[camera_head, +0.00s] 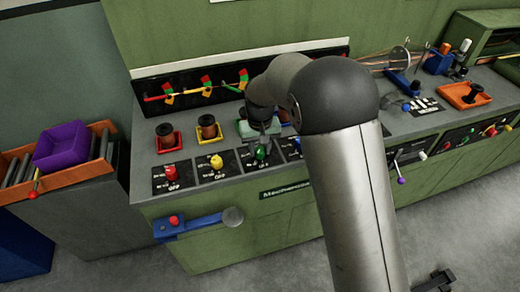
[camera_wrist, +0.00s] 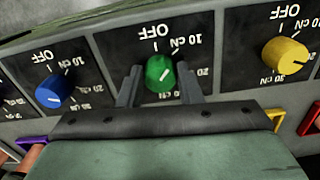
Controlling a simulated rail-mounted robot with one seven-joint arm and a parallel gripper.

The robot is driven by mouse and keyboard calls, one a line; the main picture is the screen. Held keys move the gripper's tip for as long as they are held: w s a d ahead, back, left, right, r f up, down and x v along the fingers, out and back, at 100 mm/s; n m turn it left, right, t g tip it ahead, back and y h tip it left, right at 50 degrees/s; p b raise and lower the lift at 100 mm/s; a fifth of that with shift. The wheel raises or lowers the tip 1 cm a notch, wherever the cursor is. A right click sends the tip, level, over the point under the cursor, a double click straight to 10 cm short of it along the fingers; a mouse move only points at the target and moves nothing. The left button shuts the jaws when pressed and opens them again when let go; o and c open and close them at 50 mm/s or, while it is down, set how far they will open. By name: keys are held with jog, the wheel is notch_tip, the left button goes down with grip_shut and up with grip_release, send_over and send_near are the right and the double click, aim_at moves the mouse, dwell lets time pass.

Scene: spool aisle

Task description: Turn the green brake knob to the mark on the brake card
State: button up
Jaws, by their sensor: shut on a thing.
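The green brake knob (camera_wrist: 160,73) sits on a dark dial plate, upside down in the wrist view, with OFF above it and 10 cN, 20 and a partly hidden mark around its right and lower side. A white pointer line crosses its face on a slant; its exact reading is unclear. My gripper (camera_wrist: 160,84) is shut on the knob, one finger on each side. In the head view the green knob (camera_head: 261,154) shows just below my wrist. I cannot make out a brake card in either view.
A blue knob (camera_wrist: 54,90) and a yellow knob (camera_wrist: 285,55) flank the green one. In the head view, a red knob (camera_head: 171,172) is further left. Spools in red and yellow trays (camera_head: 210,139) stand behind the knobs. A blue lever (camera_head: 195,224) juts from the bench front.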

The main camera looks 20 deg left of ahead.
aim_at(260, 150)
jog(key=shift+m, duration=0.9)
jog(key=o, duration=1)
jog(key=shift+r, duration=0.1)
notch_tip(260, 150, up, 17)
jog(key=shift+r+b, duration=0.15)
jog(key=shift+b, duration=0.55)
